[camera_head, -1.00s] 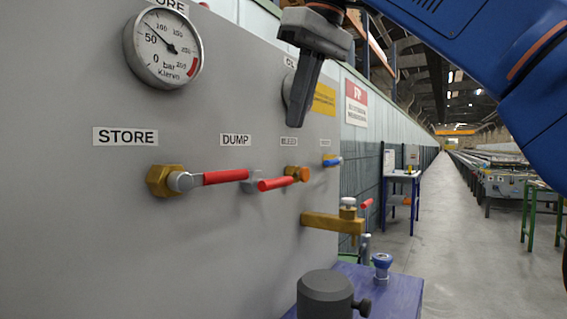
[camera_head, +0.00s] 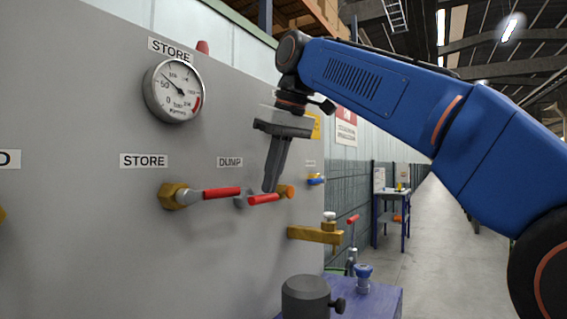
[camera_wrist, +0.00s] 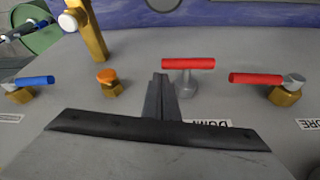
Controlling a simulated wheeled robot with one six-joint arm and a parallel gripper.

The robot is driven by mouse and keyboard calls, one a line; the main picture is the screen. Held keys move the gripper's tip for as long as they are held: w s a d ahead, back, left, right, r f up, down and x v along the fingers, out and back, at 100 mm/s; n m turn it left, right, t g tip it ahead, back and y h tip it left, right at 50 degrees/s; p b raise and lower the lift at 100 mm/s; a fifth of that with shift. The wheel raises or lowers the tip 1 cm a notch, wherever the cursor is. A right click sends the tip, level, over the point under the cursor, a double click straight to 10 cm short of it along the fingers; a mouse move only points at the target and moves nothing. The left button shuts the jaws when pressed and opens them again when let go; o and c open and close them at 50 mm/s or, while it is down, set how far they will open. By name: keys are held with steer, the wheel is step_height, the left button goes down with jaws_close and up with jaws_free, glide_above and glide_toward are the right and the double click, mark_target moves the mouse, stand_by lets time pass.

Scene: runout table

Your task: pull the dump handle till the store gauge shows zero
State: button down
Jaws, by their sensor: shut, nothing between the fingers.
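The dump handle is a red lever (camera_head: 264,199) on a grey hub under the DUMP label. It also shows in the wrist view (camera_wrist: 188,63), standing out from its hub. My gripper (camera_head: 270,190) is shut and empty. Its fingers point down and overlap the handle's area in the head view. In the wrist view the fingertips (camera_wrist: 160,76) are just left of the handle; I cannot tell whether they touch. The round store gauge (camera_head: 174,90) is at the upper left of the panel. Its needle points up-left, near the 50 mark, well above zero.
A red store lever (camera_head: 221,193) on a brass valve is left of the dump handle. An orange knob (camera_head: 287,191), a blue lever (camera_head: 316,181) and a brass arm (camera_head: 313,234) are to the right. A dark cylinder (camera_head: 305,298) stands below on a purple surface.

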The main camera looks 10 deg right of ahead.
steer(key=shift+w+a+f, duration=0.1)
steer(key=shift+f, duration=0.35)
steer(key=s+d, duration=0.2)
steer(key=shift+s+d, duration=0.1)
steer(key=shift+d, duration=0.3)
steer(key=shift+f, duration=0.1)
stand_by(1.5)
steer(key=shift+s+d, duration=0.1)
